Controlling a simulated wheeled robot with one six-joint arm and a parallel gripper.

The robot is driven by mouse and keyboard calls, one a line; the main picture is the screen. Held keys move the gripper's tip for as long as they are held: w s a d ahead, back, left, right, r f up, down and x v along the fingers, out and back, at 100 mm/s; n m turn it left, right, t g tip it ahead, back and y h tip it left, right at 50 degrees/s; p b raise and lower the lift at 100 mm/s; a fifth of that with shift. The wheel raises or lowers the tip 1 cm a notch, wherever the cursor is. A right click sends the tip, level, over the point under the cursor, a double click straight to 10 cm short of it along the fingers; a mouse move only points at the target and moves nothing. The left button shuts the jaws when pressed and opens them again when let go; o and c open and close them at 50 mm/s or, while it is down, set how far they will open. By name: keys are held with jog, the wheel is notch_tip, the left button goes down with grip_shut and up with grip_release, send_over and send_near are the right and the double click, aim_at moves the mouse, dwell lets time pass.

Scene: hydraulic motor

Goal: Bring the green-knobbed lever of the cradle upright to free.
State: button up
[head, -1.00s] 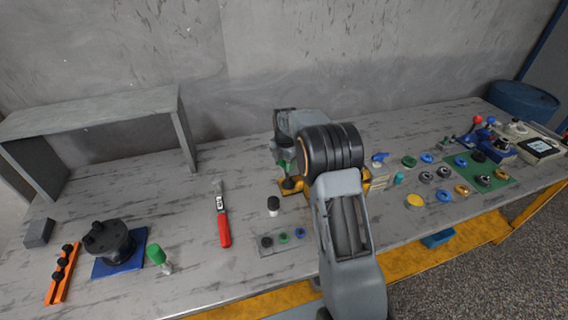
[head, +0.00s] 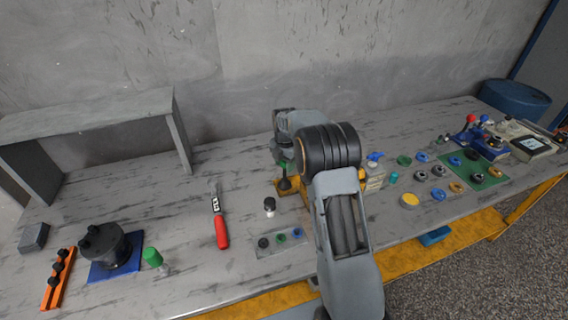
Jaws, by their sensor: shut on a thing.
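The yellow cradle (head: 279,193) lies on the bench at the middle of the head view, partly hidden behind my arm. My gripper (head: 284,164) is over it, shut on the green knob (head: 285,165) of its lever. Only a little green shows below the gripper body. A dark upright part (head: 285,184) stands on the cradle just beneath. The lever's rod and exact tilt are mostly hidden by my gripper and wrist.
A red-handled tool (head: 221,230), a black-and-white knob piece (head: 269,207) and a grey plate with small buttons (head: 281,241) lie nearby. A black motor part on a blue plate (head: 105,268) stands left. Several coloured rings and a green mat (head: 490,181) are at right.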

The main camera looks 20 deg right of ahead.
jog(key=shift+d, duration=0.1)
jog(key=o, duration=0.6)
jog(key=shift+r, duration=0.15)
jog(key=shift+r+p, duration=2.15)
jog(key=shift+r, duration=0.8)
